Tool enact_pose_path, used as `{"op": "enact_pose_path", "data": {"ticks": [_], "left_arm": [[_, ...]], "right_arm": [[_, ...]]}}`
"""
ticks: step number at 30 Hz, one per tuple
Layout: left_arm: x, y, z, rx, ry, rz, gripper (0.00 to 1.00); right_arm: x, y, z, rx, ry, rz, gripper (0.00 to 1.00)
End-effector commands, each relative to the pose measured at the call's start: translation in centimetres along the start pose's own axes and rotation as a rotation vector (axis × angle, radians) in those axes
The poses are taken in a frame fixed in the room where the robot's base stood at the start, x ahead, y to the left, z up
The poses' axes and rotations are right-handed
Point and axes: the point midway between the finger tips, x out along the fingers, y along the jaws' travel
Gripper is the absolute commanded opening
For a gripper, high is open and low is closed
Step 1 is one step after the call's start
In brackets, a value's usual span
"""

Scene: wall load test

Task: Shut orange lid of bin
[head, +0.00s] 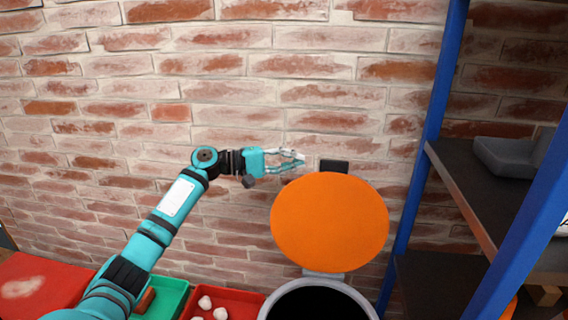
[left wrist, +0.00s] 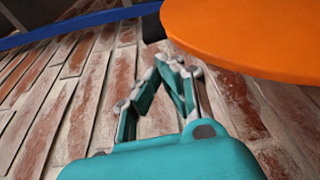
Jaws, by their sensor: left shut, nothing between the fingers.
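The round orange lid (head: 329,222) stands raised, hinged at the back of the grey bin (head: 271,300), whose dark mouth is uncovered. A small black piece (head: 334,165) shows at the lid's top edge. My left gripper (head: 301,158) is shut and empty, at the upper left of the lid near its top edge. In the left wrist view the shut fingers (left wrist: 172,62) are beside the orange lid (left wrist: 260,35), which fills the upper right. I cannot tell whether the fingers touch the lid. My right gripper is not in view.
A brick wall (head: 230,110) is behind the bin. A blue-post shelf (head: 425,150) with a grey tray (head: 505,158) stands close on the right. A green tray (head: 172,296) and a red tray (head: 240,300) with white lumps are at the lower left.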

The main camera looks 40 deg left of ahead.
Motion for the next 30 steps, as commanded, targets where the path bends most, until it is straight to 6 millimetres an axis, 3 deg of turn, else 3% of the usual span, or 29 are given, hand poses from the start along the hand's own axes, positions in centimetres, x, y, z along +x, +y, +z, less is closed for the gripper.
{"op": "enact_pose_path", "data": {"ticks": [3,9,30], "left_arm": [[2.1,-0.1,-0.1,0.001,0.000,0.001,0.00],[4.2,-0.1,-0.1,0.000,0.001,0.000,0.00],[4.3,0.0,0.8,0.048,0.000,0.017,0.00]], "right_arm": [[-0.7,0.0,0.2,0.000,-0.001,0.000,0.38],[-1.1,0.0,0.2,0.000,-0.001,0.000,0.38],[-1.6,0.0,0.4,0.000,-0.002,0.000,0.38]]}}
